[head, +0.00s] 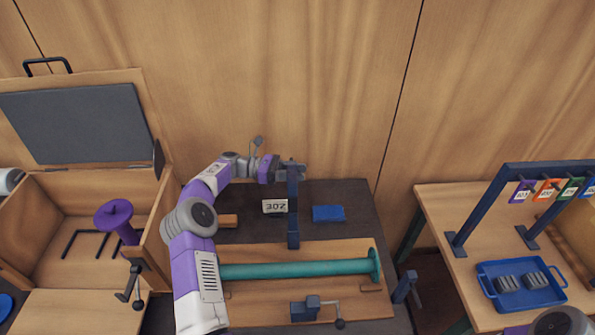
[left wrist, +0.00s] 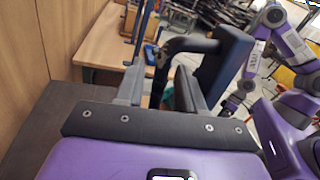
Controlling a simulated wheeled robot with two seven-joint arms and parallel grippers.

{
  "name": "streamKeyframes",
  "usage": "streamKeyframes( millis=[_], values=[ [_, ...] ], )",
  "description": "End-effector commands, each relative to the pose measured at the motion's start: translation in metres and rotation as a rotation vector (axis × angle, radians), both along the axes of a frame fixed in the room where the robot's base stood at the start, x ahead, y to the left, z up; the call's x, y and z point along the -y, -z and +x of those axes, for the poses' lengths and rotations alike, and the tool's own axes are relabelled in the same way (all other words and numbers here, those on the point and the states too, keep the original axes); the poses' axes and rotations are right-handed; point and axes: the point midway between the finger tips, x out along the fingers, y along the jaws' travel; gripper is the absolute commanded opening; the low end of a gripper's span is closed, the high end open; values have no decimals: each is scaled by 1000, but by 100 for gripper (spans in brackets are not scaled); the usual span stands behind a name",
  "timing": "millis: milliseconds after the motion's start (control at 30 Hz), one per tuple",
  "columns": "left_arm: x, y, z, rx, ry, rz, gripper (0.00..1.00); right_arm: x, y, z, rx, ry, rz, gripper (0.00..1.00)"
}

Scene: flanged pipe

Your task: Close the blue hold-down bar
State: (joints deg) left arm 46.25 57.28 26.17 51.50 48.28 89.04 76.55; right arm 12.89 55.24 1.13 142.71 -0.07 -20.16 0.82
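The blue hold-down bar (head: 293,220) stands upright behind the teal pipe (head: 300,268), its lower end at the back of the wooden board (head: 250,295). My left gripper (head: 288,170) is at the bar's top end. In the left wrist view, the bar (left wrist: 226,62) is to the right, and its dark bent handle (left wrist: 186,44) reaches between the fingers of my left gripper (left wrist: 158,92). The fingers are apart, with gaps beside the handle. A blue latch (head: 305,309) with a ball-ended lever (head: 338,322) sits at the board's front edge.
An open wooden box (head: 60,205) with a purple spool (head: 115,218) is at left. A side table at right holds a blue tray (head: 521,284) and a tag rack (head: 550,168).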

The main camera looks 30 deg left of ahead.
Motion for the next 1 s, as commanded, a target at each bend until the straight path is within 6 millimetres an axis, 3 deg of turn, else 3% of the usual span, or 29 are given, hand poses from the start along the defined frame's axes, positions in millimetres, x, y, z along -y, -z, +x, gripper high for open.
streamKeyframes(
  millis=[333,600,1000],
  values=[
    [5,0,2,0,-1,0,38,0,0,0,0,0,0,80],
    [5,0,2,0,-1,0,0,0,0,0,0,0,0,80],
    [8,0,2,6,4,5,0,0,0,0,0,0,0,80]
  ],
)
